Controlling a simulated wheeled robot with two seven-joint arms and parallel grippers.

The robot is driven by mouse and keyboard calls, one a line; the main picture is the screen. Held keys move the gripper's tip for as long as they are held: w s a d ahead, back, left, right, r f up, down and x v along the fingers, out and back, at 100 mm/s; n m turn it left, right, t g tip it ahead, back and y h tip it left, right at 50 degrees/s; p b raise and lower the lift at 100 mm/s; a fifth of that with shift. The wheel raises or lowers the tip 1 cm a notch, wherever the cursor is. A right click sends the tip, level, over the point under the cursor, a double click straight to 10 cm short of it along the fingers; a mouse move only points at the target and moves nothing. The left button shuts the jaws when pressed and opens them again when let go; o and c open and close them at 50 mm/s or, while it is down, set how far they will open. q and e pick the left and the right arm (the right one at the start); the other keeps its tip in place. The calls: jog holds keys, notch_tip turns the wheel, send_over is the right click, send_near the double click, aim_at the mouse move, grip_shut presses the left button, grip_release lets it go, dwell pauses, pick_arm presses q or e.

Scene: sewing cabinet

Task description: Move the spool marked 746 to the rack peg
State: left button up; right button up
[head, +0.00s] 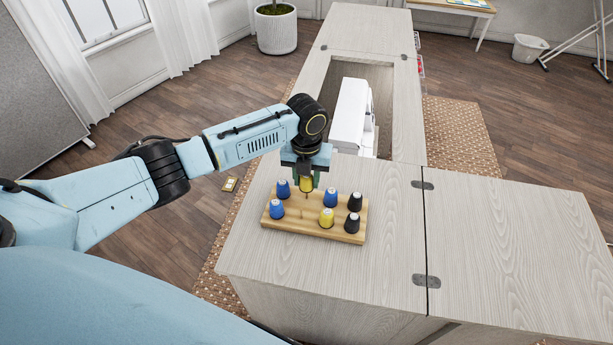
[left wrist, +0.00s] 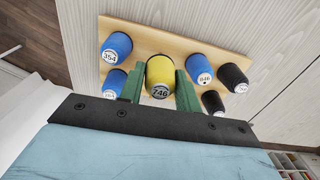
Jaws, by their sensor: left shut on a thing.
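My left gripper (head: 306,182) is shut on a yellow spool (head: 306,186), whose end reads 746 in the left wrist view (left wrist: 160,78). The green fingers (left wrist: 158,88) press on both sides of it. The spool is over the back row of the wooden rack (head: 343,236), between two blue spools. What looks like a thin peg shows just below it; whether they touch is hard to tell. A second yellow spool (head: 326,218) stands in the rack's front row. My right gripper is out of view.
The rack also holds blue spools (head: 276,208) at the left, another blue spool (head: 329,199) right of centre and two black spools (head: 352,223) at the right. It sits on the cabinet top (head: 380,270). A white sewing machine (head: 351,115) stands in the opening behind. The right-hand leaf (head: 520,245) is clear.

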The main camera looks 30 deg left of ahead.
pick_arm(q)
jog(key=shift+f+b, duration=0.6)
jog(key=shift+f, duration=0.85)
jog(key=o, duration=1)
jog(key=shift+o, duration=0.2)
jog(key=shift+r, duration=0.1)
notch_tip(320, 180, up, 13)
jog(key=p, duration=0.1)
jog(key=shift+r+p, duration=0.15)
jog(key=shift+p, duration=0.2)
